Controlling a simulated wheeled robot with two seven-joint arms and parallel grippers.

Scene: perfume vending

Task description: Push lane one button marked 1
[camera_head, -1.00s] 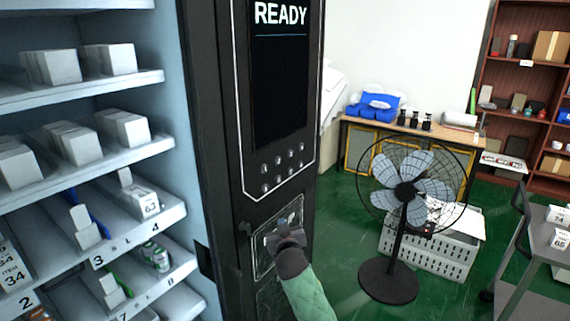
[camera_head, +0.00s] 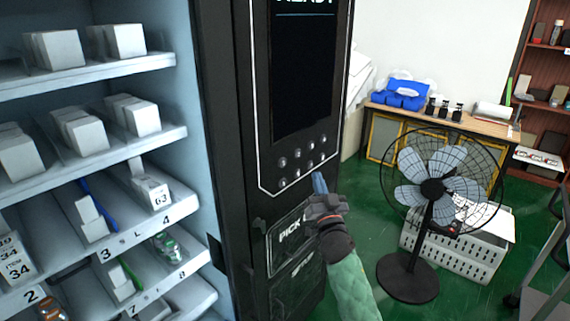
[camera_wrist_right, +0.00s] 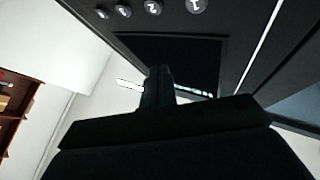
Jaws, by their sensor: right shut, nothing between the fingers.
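The button panel of the black vending machine has two rows of round metal buttons below a dark screen (camera_head: 300,75). The upper-row left button (camera_head: 282,163) looks like button 1, though its mark is too small to read in the head view. In the right wrist view the largest button (camera_wrist_right: 197,4), at the top, seems to bear a 1 turned over. My right gripper (camera_head: 319,182) is shut and empty, with its fingertips just below and right of the lower row, apparently apart from the panel. Its shut fingers (camera_wrist_right: 158,88) show in the wrist view. My left gripper is out of view.
A pick-up flap (camera_head: 290,235) lies below the buttons. Open shelves with boxes (camera_head: 83,132) are on the left. A standing fan (camera_head: 433,190), a white crate (camera_head: 460,252) and a table (camera_head: 450,124) stand to the right. Green floor lies between machine and fan.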

